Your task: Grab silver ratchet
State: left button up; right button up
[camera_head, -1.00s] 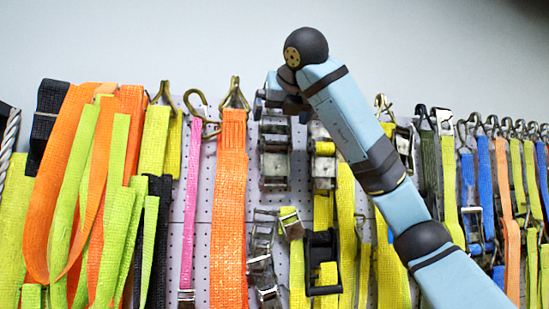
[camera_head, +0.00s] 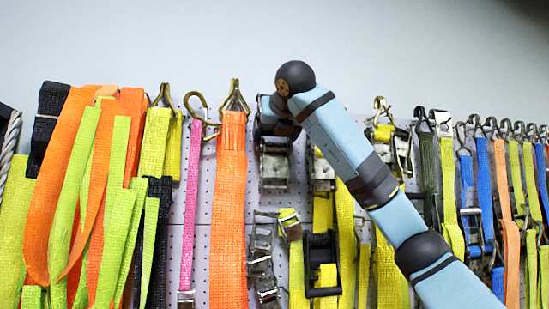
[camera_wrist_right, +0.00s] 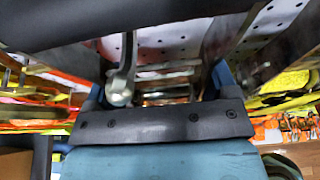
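The silver ratchet (camera_head: 274,172) hangs on the pegboard just right of the wide orange strap, in the head view. My right gripper (camera_head: 273,122) is at its upper part and hides its top. In the right wrist view, my right gripper (camera_wrist_right: 160,75) has its blue-edged sides spread apart. A metal bar with a rounded end (camera_wrist_right: 121,84) shows between them, nearer the left side. I cannot tell whether anything touches it. My left gripper is not in view.
Yellow straps with a black buckle (camera_head: 322,262) and a silver buckle chain (camera_head: 262,255) hang below. A wide orange strap (camera_head: 229,210) hangs close on the left. More straps with hooks (camera_head: 480,190) fill the right side. The wall above is clear.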

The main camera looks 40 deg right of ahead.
jog(key=c, duration=1.1)
jog(key=shift+o, duration=0.2)
jog(key=shift+r, duration=0.1)
